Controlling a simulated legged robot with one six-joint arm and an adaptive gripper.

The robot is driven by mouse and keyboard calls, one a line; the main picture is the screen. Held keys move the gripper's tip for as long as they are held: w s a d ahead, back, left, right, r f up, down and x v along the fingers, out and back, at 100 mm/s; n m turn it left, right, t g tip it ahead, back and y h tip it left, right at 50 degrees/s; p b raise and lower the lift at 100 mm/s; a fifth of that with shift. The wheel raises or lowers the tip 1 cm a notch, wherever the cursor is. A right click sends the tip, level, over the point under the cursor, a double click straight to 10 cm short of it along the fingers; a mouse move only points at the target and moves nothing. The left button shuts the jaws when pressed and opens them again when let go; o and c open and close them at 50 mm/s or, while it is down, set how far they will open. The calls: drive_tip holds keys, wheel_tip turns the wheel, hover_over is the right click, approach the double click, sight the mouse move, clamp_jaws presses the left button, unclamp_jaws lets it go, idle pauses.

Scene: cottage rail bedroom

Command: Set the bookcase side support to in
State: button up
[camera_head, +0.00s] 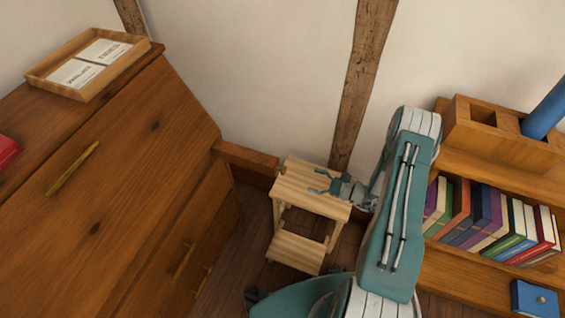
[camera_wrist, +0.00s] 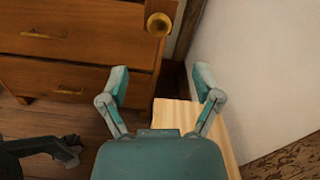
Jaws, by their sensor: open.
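The bookcase side support is a dark wooden bar (camera_head: 250,158) that sticks out from the front of the wooden bureau (camera_head: 125,150), towards the bookcase. In the wrist view the bar's end shows at the top with a round brass knob (camera_wrist: 158,24) facing me. My gripper (camera_head: 318,183) is over a pale step stool, to the right of the bar's end and apart from it. In the wrist view my gripper (camera_wrist: 160,76) is open, its two fingers spread with nothing between them. The knob is beyond the fingertips.
The pale step stool (camera_head: 310,204) stands below my gripper. A bookcase (camera_head: 455,272) with several books and a blue box (camera_head: 535,298) is at the right. A wooden tray with papers (camera_head: 63,91) lies on the bureau. A white wall (camera_wrist: 265,70) is close on the right in the wrist view.

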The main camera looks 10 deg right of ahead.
sight(285, 171)
drive_tip(key=x, duration=1)
drive_tip(key=shift+w+a, duration=0.15)
drive_tip(key=shift+a, duration=0.2)
clamp_jaws()
